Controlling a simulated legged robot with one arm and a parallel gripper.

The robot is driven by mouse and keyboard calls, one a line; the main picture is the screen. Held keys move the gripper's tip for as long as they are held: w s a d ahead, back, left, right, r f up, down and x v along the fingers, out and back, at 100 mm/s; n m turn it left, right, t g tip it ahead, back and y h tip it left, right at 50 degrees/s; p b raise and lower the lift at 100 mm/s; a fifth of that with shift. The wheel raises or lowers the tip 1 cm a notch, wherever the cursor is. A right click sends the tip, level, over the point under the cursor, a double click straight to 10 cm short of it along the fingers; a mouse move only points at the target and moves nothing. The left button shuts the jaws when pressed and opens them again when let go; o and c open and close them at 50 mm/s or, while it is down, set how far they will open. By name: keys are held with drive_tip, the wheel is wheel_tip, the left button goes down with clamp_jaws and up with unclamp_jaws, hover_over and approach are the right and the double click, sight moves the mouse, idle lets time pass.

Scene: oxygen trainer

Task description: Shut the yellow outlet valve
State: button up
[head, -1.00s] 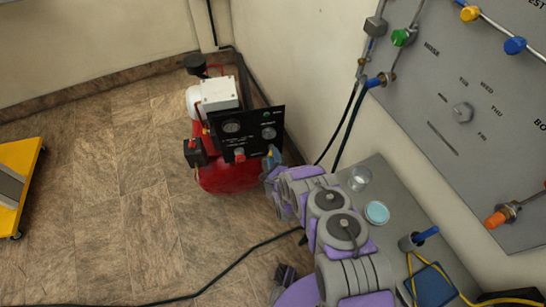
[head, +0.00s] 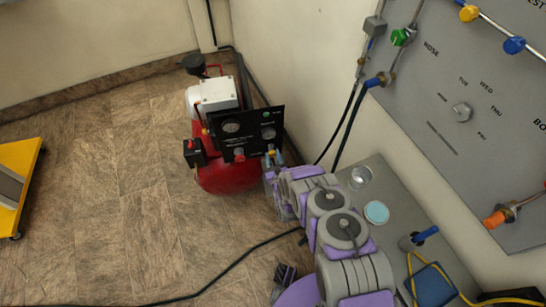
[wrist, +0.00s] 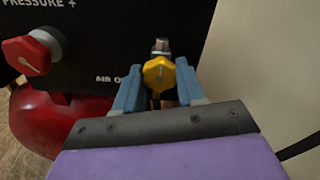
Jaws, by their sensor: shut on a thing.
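In the head view my gripper (head: 274,158) is at the lower right of the compressor's black panel (head: 250,132). The valve is too small and covered to make out there.
The red compressor tank (head: 228,178) is under the panel. A red knob (wrist: 28,54) is left of the valve. The wall is close on the right. A grey bench (head: 394,185) holds a glass and a blue-topped jar.

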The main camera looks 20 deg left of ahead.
drive_tip(key=shift+s+d+f+m, duration=0.1)
drive_tip(key=shift+f+m, duration=0.2)
drive_tip(key=o, duration=1.1)
drive_tip(key=shift+r, duration=0.15)
drive_tip(key=shift+c, duration=0.2)
